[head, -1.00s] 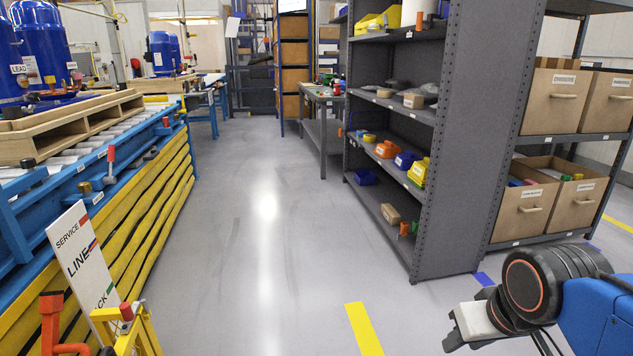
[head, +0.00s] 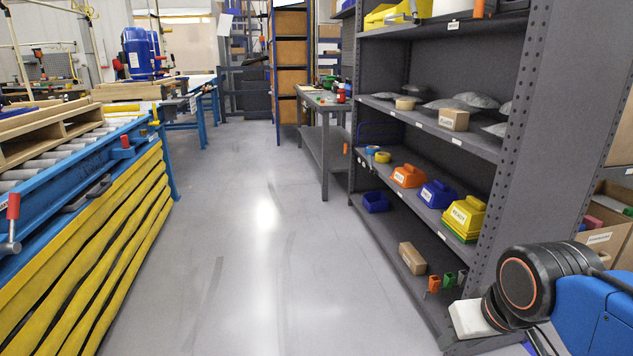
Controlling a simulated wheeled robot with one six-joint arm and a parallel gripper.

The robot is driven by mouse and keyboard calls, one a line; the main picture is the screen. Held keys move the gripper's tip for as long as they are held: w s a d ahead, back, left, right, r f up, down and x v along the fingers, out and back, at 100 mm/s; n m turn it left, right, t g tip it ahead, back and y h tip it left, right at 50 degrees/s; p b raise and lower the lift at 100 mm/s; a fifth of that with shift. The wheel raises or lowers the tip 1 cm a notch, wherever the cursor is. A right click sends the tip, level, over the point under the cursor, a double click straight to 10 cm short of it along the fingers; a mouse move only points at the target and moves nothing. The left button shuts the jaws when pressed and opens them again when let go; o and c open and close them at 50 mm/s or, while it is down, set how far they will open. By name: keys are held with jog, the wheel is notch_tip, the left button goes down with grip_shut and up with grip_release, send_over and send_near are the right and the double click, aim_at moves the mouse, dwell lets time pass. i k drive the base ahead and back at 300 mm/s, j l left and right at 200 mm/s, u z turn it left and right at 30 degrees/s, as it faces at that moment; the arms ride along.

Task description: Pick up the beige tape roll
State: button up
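The beige tape roll (head: 405,102) is small and round. It lies on the second shelf from the top of the grey shelving unit (head: 541,110), near the shelf's left part, in front of a grey dome-shaped part. My gripper (head: 470,318) is at the lower right, a pale block at the end of my dark wrist and blue arm. It is low and well nearer to me than the roll, apart from it. Its fingers do not show clearly, so I cannot tell whether it is open or shut.
A cardboard box (head: 454,119) and grey domes share the roll's shelf. A yellow roll (head: 383,157), a blue roll (head: 372,150) and coloured bins (head: 408,176) are one shelf below. The aisle floor (head: 240,240) is clear. A blue-framed conveyor (head: 100,170) lines the left.

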aim_at(401, 104)
jog(key=i+u, duration=0.25)
jog(key=i, duration=0.3)
jog(key=i+u, duration=0.3)
jog(key=i, duration=0.25)
jog(key=i+l+u, duration=0.25)
jog(key=i, duration=0.3)
jog(key=i+j+z, duration=0.1)
jog(key=i, duration=0.3)
jog(key=i+j+z, duration=0.1)
jog(key=i, duration=0.35)
jog(key=i+j+z, duration=0.1)
jog(key=i, duration=0.3)
jog(key=j, duration=0.1)
